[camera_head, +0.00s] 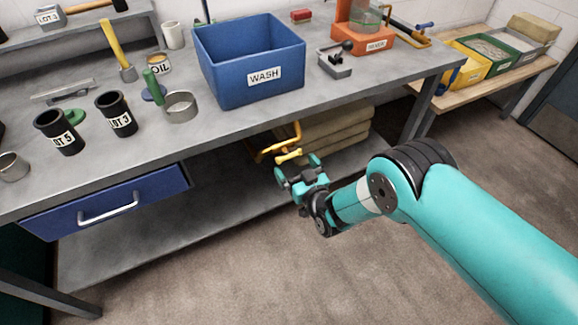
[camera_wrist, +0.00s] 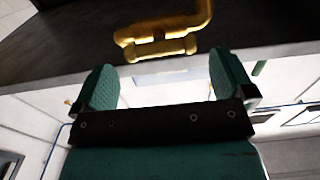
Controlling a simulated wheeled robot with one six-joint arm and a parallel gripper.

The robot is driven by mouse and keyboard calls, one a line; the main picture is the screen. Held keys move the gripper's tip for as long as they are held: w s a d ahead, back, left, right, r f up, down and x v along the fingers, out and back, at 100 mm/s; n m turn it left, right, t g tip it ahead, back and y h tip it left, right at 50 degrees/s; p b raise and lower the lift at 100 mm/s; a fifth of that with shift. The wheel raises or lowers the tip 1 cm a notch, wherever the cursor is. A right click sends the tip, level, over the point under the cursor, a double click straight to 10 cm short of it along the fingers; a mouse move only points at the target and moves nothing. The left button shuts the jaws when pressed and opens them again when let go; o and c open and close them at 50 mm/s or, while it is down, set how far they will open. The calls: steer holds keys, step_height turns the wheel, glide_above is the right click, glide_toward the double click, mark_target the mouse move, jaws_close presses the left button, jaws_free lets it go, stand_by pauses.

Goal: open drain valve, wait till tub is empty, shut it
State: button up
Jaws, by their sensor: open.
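The blue tub labelled WASH (camera_head: 225,80) stands on the grey bench. Its inner walls show, but I cannot tell whether water is in it. Below the bench top, a yellow drain pipe (camera_head: 272,150) comes down, with a yellow bar-shaped valve handle (camera_head: 288,156) at its lower end. The handle lies crosswise, roughly along the bench's front edge. My gripper (camera_head: 297,168) is open and empty, just in front of and below the handle. In the wrist view the handle (camera_wrist: 165,49) appears between and beyond the open fingertips (camera_wrist: 162,75), with no visible contact.
The bench top's front edge (camera_head: 235,133) runs just above my gripper. Folded tan sacks (camera_head: 335,130) lie on the lower shelf behind the valve. A blue drawer (camera_head: 110,205) with a bar handle is at the left. The floor in front is clear.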

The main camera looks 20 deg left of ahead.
mark_target(289, 154)
steer(key=shift+b+x, duration=1.9)
steer(key=shift+x, duration=0.5)
steer(key=shift+d, duration=0.1)
steer(key=c, duration=0.6)
